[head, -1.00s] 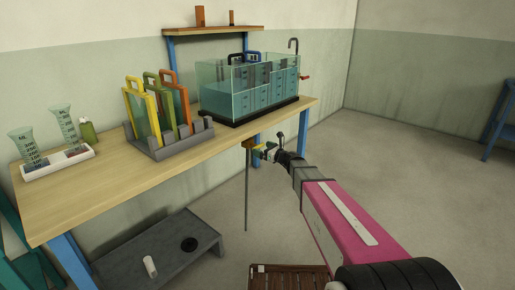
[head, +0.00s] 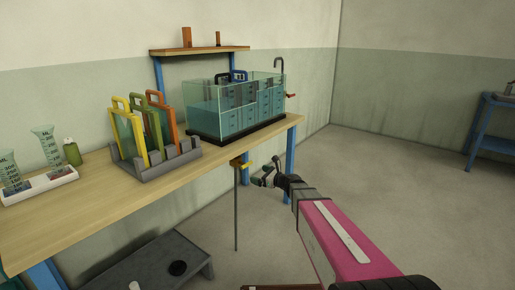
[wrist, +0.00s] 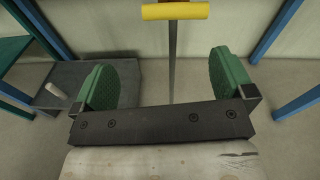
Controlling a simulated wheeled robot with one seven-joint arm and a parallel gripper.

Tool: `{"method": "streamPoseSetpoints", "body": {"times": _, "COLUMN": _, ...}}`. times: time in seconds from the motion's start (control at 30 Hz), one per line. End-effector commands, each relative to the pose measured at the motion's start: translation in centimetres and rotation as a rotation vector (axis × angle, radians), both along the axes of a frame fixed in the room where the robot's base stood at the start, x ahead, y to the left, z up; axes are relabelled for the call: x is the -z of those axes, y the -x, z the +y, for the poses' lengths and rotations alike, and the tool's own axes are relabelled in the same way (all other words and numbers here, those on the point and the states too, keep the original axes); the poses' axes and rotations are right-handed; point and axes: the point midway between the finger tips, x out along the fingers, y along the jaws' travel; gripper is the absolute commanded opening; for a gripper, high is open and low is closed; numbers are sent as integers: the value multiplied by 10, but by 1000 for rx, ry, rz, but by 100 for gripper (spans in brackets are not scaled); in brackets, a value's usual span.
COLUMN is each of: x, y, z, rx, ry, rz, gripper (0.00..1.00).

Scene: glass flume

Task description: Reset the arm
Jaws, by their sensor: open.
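My gripper (head: 265,174) is at the end of my pink arm, in front of the wooden table's front edge and below its top. In the wrist view my gripper (wrist: 165,85) shows two green pads spread wide apart with nothing between them. A yellow handle (wrist: 177,11) on a thin rod lies beyond the pads, and I see no contact with it. In the head view the yellow handle (head: 241,164) sits just left of my gripper, near the table edge, with its rod hanging toward the floor.
A glass tank of water (head: 236,108) stands on the wooden table (head: 75,211). A grey rack (head: 168,163) holds yellow, green and orange framed gates. Two beakers stand in a white tray (head: 40,187). A low grey platform (head: 150,262) is below.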

Motion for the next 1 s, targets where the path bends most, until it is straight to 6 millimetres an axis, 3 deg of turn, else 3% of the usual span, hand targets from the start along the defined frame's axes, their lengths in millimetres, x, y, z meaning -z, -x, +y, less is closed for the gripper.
{"method": "streamPoseSetpoints", "body": {"times": 0.27, "x": 43, "y": 74, "z": -7, "rx": -255, "ry": 516, "rz": -238, "gripper": 100}}
{"method": "streamPoseSetpoints", "body": {"times": 0.47, "x": 80, "y": 133, "z": -32, "rx": -549, "ry": 910, "rz": -421, "gripper": 100}}
{"method": "streamPoseSetpoints", "body": {"times": 0.8, "x": 118, "y": 225, "z": -112, "rx": -1195, "ry": 1429, "rz": -650, "gripper": 100}}
{"method": "streamPoseSetpoints", "body": {"times": 1.0, "x": 121, "y": 255, "z": -152, "rx": -1505, "ry": 1563, "rz": -699, "gripper": 100}}
